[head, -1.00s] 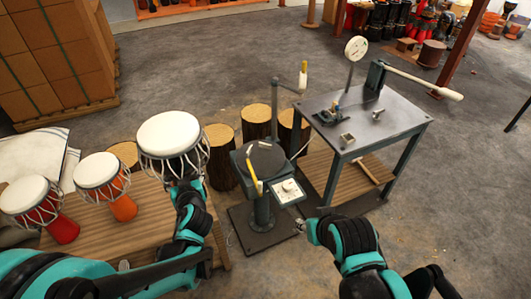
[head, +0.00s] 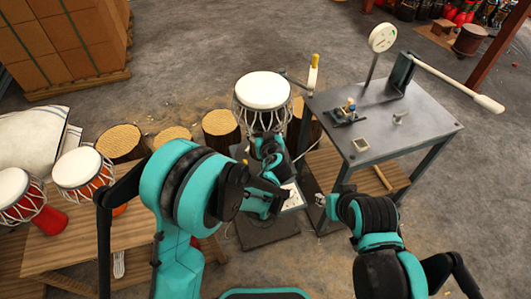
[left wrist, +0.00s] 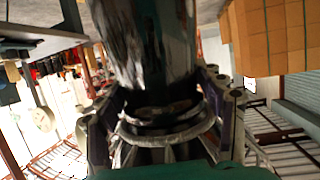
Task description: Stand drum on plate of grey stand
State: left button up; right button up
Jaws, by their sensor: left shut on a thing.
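The drum (head: 263,91) has a white head and pale lacing and is upright in the head view. My left gripper (head: 265,148) is shut on it below the head. In the left wrist view its dark, glossy body (left wrist: 150,45) stands between the fingers of my left gripper (left wrist: 165,125). The grey stand (head: 268,231) is under the drum and my left arm; its base and part of its control box (head: 292,196) show. Its plate is hidden, so I cannot tell whether the drum touches it. My right gripper (head: 326,205) is beside the stand, its fingers unclear.
A grey metal table (head: 405,125) with a dial gauge (head: 383,38) and a long lever stands right of the stand. Log stumps (head: 220,128) are close behind. Two red drums (head: 84,168) are on a wooden platform (head: 65,245) at the left.

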pick_arm(q)
jog(key=w+d+f, duration=0.2)
jog(key=d+f, duration=0.2)
jog(key=d, duration=0.4)
jog(key=w+a+f+h+b, duration=0.1)
jog(key=w+a+f+b, duration=0.5)
jog(key=f, duration=0.5)
jog(key=shift+w+a+m, duration=0.4)
jog(key=shift+w+a, duration=0.2)
jog(key=shift+a, duration=0.65)
jog(key=shift+f, duration=0.1)
jog(key=o, duration=1.8)
jog(key=shift+c, duration=0.2)
jog(key=shift+o, duration=0.6)
